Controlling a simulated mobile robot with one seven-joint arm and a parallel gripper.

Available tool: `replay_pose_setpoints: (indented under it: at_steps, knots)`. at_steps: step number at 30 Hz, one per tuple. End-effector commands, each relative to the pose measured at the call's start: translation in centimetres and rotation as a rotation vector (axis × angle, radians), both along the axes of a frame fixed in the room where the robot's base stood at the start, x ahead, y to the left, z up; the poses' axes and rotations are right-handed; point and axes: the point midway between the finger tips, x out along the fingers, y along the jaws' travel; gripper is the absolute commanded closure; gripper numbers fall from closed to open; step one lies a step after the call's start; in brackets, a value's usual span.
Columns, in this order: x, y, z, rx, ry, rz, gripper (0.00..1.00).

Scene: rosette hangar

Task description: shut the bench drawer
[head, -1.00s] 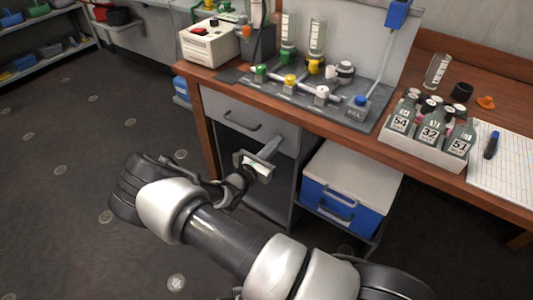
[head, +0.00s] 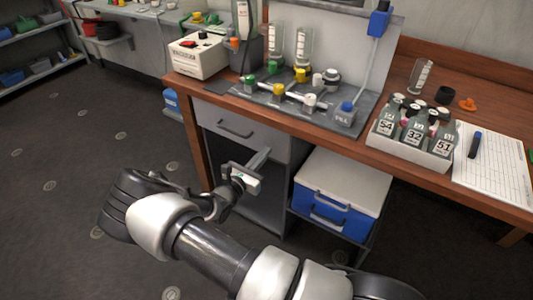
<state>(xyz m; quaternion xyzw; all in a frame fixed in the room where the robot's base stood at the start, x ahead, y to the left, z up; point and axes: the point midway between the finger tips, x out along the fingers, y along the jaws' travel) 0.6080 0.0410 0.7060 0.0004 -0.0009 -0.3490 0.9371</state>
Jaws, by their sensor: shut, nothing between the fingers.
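The bench drawer (head: 245,129) is a grey front with a dark bar handle (head: 235,130), under the left part of the wooden bench. Its front looks nearly in line with the bench frame; I cannot tell whether a small gap is left. My gripper (head: 260,157) is shut and empty. Its fingers point up and to the right, in front of the drawer's lower right corner in the picture, below and right of the handle. I cannot tell whether they touch the drawer. The gripper and fingers hide a small part of the compartment below.
Below the drawer is a dark open compartment (head: 256,211). Right of it, a white-lidded blue box (head: 339,220) stands on a low shelf. The benchtop (head: 383,88) carries a valve rig (head: 290,101) and a bottle crate (head: 407,153). The floor at left is clear.

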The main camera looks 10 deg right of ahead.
Motion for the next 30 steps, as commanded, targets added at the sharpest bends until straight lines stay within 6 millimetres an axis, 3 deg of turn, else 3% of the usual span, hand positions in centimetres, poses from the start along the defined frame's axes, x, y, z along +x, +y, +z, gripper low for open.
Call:
replay_pose_setpoints:
  at_steps: [9,15,25,30]
  knots:
    - [-5.4,4.9,0.1,0.001,0.003,0.001,1.0]
    - [-7.4,6.6,0.0,0.002,0.002,-0.001,1.0]
    - [-8.0,6.9,0.2,0.013,0.0,-0.015,1.0]
    - [-8.7,4.2,3.2,0.164,-0.029,-0.181,1.0]
